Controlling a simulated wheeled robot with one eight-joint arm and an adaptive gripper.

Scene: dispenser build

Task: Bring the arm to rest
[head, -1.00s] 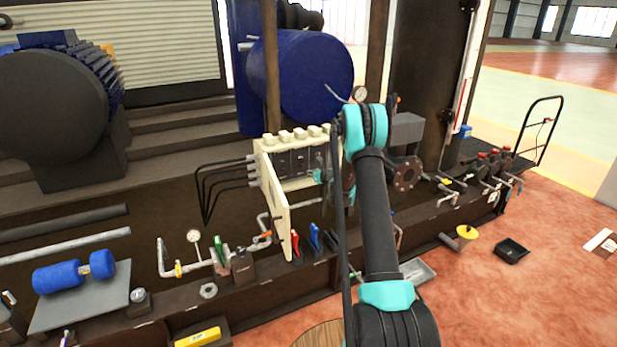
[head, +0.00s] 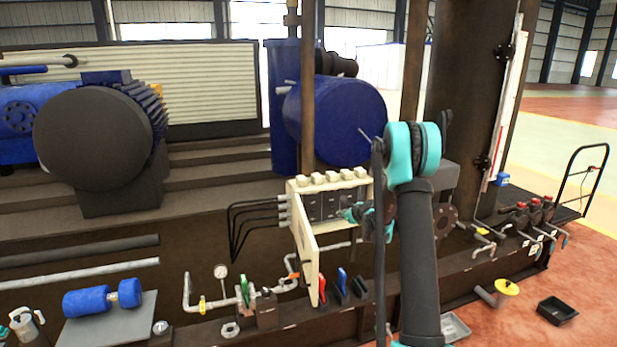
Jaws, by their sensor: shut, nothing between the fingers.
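My arm (head: 418,260) rises from the bottom of the head view to a teal-ringed joint (head: 413,150), then folds away behind itself. My gripper (head: 354,212) shows small and partly hidden, as a teal and dark shape in front of the open cream control box (head: 306,245). It is shut with nothing held. Its fingertips are too small to make out, and I cannot tell whether it touches the box.
A dark skid carries a blue tank (head: 335,118), a pressure gauge (head: 221,272) and coloured-handled tools along its front ledge. A black tray (head: 557,311) lies on the red floor at right.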

